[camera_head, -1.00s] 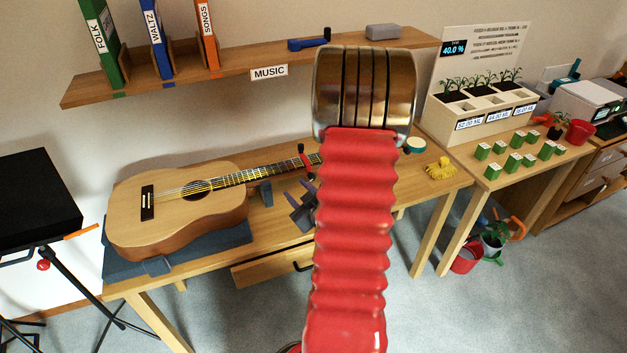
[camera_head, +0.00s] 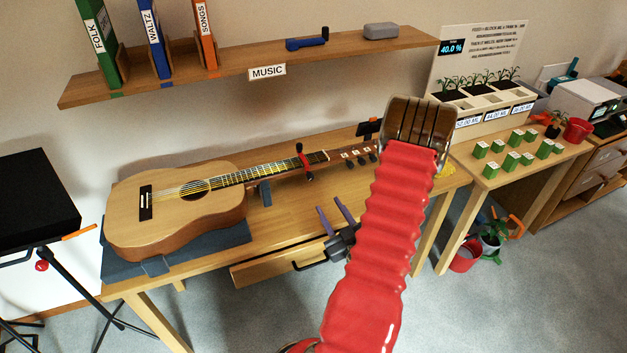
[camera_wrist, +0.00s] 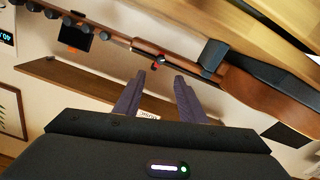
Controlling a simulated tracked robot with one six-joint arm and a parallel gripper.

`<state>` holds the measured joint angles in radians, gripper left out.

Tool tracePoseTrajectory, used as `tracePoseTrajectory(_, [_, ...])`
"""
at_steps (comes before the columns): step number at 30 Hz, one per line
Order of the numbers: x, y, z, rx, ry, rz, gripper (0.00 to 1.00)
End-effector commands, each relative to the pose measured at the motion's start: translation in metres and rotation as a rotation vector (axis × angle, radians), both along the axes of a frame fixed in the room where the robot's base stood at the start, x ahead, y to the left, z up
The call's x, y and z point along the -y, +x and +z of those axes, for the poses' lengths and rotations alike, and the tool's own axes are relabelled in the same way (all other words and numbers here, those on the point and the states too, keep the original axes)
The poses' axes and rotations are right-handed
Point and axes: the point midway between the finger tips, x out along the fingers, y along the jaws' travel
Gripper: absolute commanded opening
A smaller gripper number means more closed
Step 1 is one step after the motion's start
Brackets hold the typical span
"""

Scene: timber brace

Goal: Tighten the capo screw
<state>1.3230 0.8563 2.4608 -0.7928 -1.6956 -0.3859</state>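The guitar (camera_head: 222,215) lies face up on the table, its neck pointing right. The capo (camera_head: 304,162) is a dark clamp with red parts, across the neck near its headstock end. In the wrist view a red part of it (camera_wrist: 155,66) shows just beyond my fingertips. My gripper (camera_head: 328,203) has two purple fingers, apart and empty, in front of the neck and to the right of the capo. In the wrist view my gripper (camera_wrist: 161,76) points toward the neck, with a gap between its fingers. It does not touch the capo.
A blue-grey cradle (camera_head: 180,262) holds the guitar body, and a support (camera_head: 264,193) stands under the neck. A small dark device (camera_head: 369,128) sits at the headstock. The shelf (camera_head: 200,83) hangs above. A drawer (camera_head: 262,272) is at the table's front.

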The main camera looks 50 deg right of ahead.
Motion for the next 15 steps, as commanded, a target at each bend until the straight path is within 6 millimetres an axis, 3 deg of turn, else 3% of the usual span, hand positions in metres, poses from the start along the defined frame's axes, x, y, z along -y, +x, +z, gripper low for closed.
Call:
tracePoseTrajectory(8, [0.007, 0.014, 0.0, -0.001, 0.0, 0.003, 0.37])
tracePoseTrajectory(15, [0.024, 0.044, 0.0, 0.0, -0.002, 0.005, 0.37])
